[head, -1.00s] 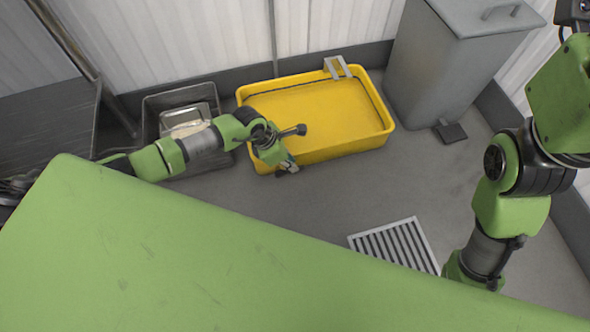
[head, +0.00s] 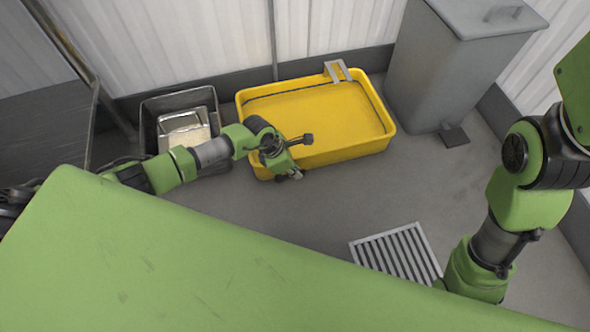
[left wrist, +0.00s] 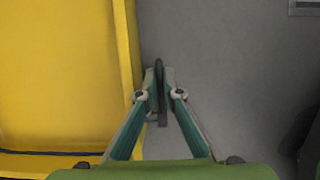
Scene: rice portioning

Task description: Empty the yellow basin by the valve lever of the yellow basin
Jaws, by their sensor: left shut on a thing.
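The yellow basin (head: 375,147) stands on the floor against the back wall, and its long wall fills the left of the left wrist view (left wrist: 125,45). My left gripper (head: 291,175) is low at the basin's near outer side, left of its middle. In the left wrist view my left gripper (left wrist: 160,92) is shut on a thin dark bar, the valve lever (left wrist: 160,72), just outside the basin wall. In the head view the lever is too small and covered to make out. My right arm shows at the right, but its gripper is hidden.
A dark bin (head: 148,125) with a metal pan (head: 190,118) stands left of the basin. A grey pedal bin (head: 440,75) stands to its right. A floor grate (head: 397,252) lies in front, with bare floor between. A small bracket (head: 337,71) sits on the basin's back rim.

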